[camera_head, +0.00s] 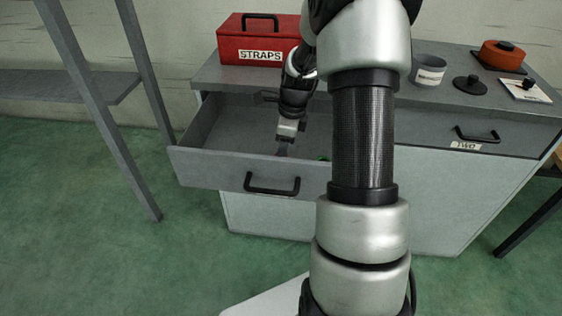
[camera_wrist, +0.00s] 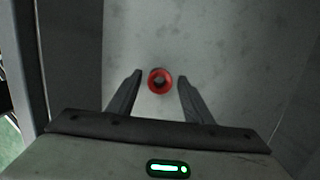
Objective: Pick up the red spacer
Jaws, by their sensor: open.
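The red spacer (camera_wrist: 151,84) is a small red ring with a hole, seen in the wrist view. It lies on the grey floor of the open drawer (camera_wrist: 225,50). My gripper (camera_wrist: 160,76) is open, with one finger on each side of the spacer and a gap on both sides. I cannot tell how far above the drawer floor the fingertips are. In the head view my gripper (camera_head: 283,152) reaches down into the open drawer (camera_head: 215,174), and the spacer is not visible there.
The drawer's front panel and handle (camera_head: 272,184) stand out from the cabinet. A closed drawer (camera_head: 478,134) is at right.

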